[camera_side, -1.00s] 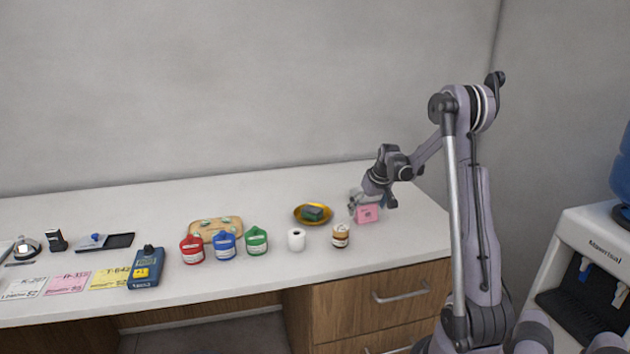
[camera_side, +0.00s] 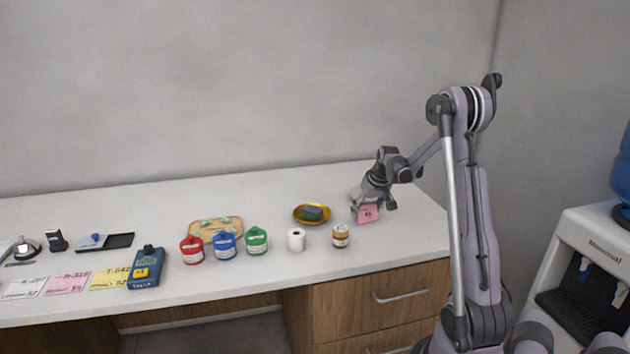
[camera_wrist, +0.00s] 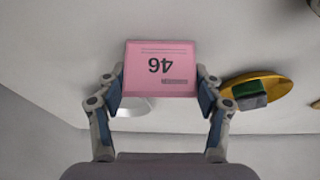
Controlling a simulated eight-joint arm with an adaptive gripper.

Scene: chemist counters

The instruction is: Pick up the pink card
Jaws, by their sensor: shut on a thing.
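The pink card (camera_side: 368,214) is at the right part of the counter in the side view, just below my gripper (camera_side: 373,203). My gripper (camera_wrist: 160,100) is shut on the card, one finger at each side edge. In the side view the card is tilted. I cannot tell whether its lower edge touches the counter.
A yellow dish (camera_side: 299,212) with a green-and-grey block (camera_side: 313,213) is left of the card. A brown jar (camera_side: 341,236) and a white roll (camera_side: 296,240) stand in front. Red (camera_side: 191,250), blue (camera_side: 224,246) and green (camera_side: 256,241) containers are further left. The counter behind is clear.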

